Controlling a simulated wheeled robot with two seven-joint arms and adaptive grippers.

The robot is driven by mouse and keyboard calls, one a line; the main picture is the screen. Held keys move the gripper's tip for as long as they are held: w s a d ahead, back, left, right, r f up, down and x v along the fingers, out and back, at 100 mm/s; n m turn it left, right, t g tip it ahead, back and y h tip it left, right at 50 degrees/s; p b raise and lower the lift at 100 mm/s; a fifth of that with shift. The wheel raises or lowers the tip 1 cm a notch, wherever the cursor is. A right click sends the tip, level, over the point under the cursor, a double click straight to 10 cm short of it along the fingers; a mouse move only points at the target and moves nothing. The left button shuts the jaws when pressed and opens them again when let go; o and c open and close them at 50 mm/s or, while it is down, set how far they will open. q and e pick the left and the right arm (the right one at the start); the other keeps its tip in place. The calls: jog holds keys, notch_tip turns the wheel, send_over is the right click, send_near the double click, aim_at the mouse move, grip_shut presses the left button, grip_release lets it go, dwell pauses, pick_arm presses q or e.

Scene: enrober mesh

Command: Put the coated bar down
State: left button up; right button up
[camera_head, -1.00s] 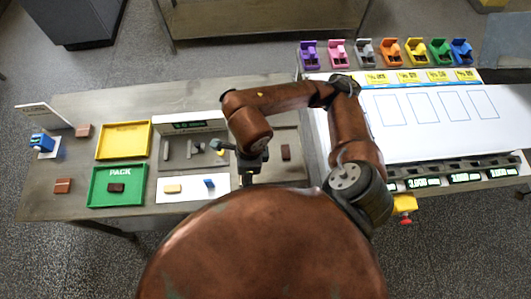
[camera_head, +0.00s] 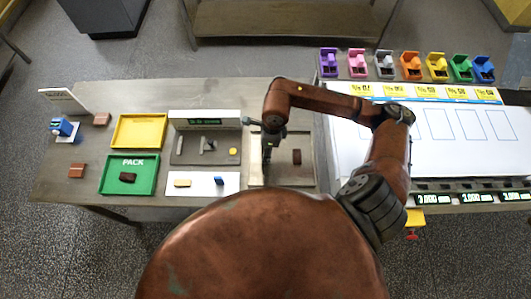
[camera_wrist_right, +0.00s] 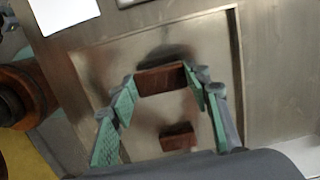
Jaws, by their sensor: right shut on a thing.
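My right gripper (camera_wrist_right: 160,84) is shut on a brown bar (camera_wrist_right: 162,78), held between its green fingertips. A dark shadow lies on the metal tray (camera_wrist_right: 100,62) beside the bar; I cannot tell whether the bar touches the tray. A second brown bar (camera_wrist_right: 178,136) lies on the same tray. In the head view, my right gripper (camera_head: 267,155) is over the left part of the tray (camera_head: 298,178), and the second bar (camera_head: 297,156) lies to its right. The held bar is not clearly visible there. My left gripper is not in view.
Left of the tray are a grey station (camera_head: 185,155) with a display and a white mat (camera_head: 232,190). Farther left are a green PACK tray (camera_head: 146,183) holding a dark bar and a yellow tray (camera_head: 140,132).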

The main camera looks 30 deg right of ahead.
jog(key=shift+s+f, duration=0.1)
jog(key=shift+f, duration=1.2)
jog(key=shift+f, duration=0.15)
jog(key=o, duration=0.9)
jog(key=shift+c, duration=0.2)
notch_tip(320, 180, up, 12)
jog(key=d, duration=0.1)
jog(key=shift+s, duration=0.35)
